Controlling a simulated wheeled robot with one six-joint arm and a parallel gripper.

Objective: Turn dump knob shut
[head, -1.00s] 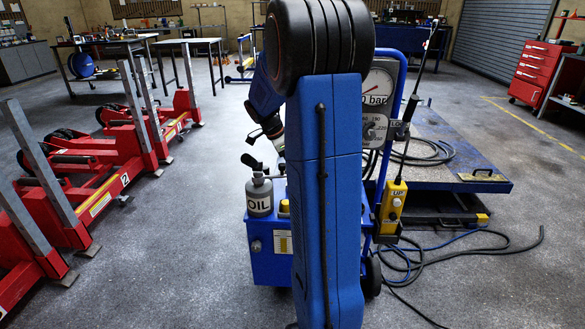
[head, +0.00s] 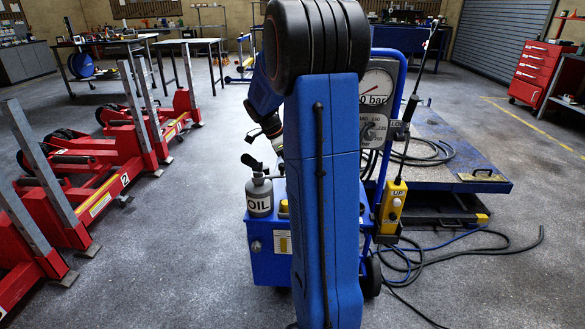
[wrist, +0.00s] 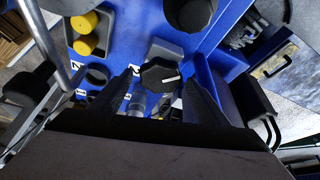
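A black lobed knob (wrist: 160,77) with a white pointer line sits on the blue power unit panel in the wrist view. I take it for the dump knob. My gripper (wrist: 160,72) has one finger on each side of this knob, with what looks like a narrow gap on either side. A clear fitting shows just below the knob. In the head view, the blue power unit (head: 272,240) stands behind my blue arm. My arm hides the knob and my fingertips there.
A second, larger black knob (wrist: 191,12) and yellow buttons (wrist: 86,34) are near my fingers. An oil bottle (head: 259,197), pressure gauge (head: 376,88) and yellow pendant (head: 392,205) are on the unit. Hoses lie on the floor at right; red jacks (head: 85,190) stand left.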

